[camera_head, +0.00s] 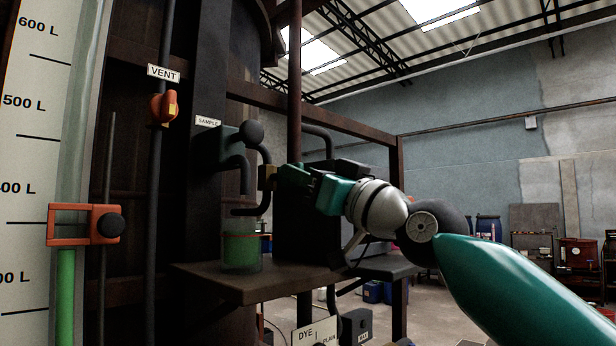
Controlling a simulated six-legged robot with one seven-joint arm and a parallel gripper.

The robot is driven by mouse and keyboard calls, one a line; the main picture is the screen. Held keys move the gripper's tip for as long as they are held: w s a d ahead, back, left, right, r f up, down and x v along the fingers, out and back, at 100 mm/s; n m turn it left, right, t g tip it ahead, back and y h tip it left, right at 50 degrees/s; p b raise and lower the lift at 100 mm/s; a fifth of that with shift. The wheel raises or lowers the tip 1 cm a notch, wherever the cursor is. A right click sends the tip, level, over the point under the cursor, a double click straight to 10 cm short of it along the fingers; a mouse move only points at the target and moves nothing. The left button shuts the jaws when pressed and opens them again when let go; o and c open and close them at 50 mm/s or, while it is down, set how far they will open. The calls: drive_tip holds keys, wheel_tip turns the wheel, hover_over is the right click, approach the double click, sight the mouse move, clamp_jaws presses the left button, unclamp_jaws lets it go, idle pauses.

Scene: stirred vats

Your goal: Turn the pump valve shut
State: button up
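My gripper (268,178) is at the end of my green and white arm, in the middle of the view. The tap has a round black knob and a down-turned spout. No part labelled as the pump valve can be made out. An orange valve handle (164,107) under a VENT sign (163,72) is on a vertical pipe at left.
A glass jar (241,252) with green liquid stands on a brown shelf (225,279) below the spout. A litre gauge (28,135) with an orange clamp (72,223) is at far left. A DYE sign (315,334) is low in front. Open floor and barrels lie behind right.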

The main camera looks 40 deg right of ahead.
drive_tip(key=shift+s, duration=0.1)
drive_tip(key=shift+c, duration=0.3)
clamp_jaws()
drive_tip(key=shift+m+h, duration=0.4)
drive_tip(key=shift+m, duration=0.3)
drive_tip(key=m+g+h, duration=0.2)
drive_tip(key=m, duration=0.5)
drive_tip(key=m+g+h, duration=0.1)
drive_tip(key=m+h, duration=0.1)
drive_tip(key=m, duration=0.5)
drive_tip(key=m+g+h, duration=0.2)
drive_tip(key=m, duration=0.4)
drive_tip(key=shift+a+r+m+g, duration=0.2)
drive_tip(key=shift+a+m+g, duration=0.1)
drive_tip(key=shift+m, duration=0.1)
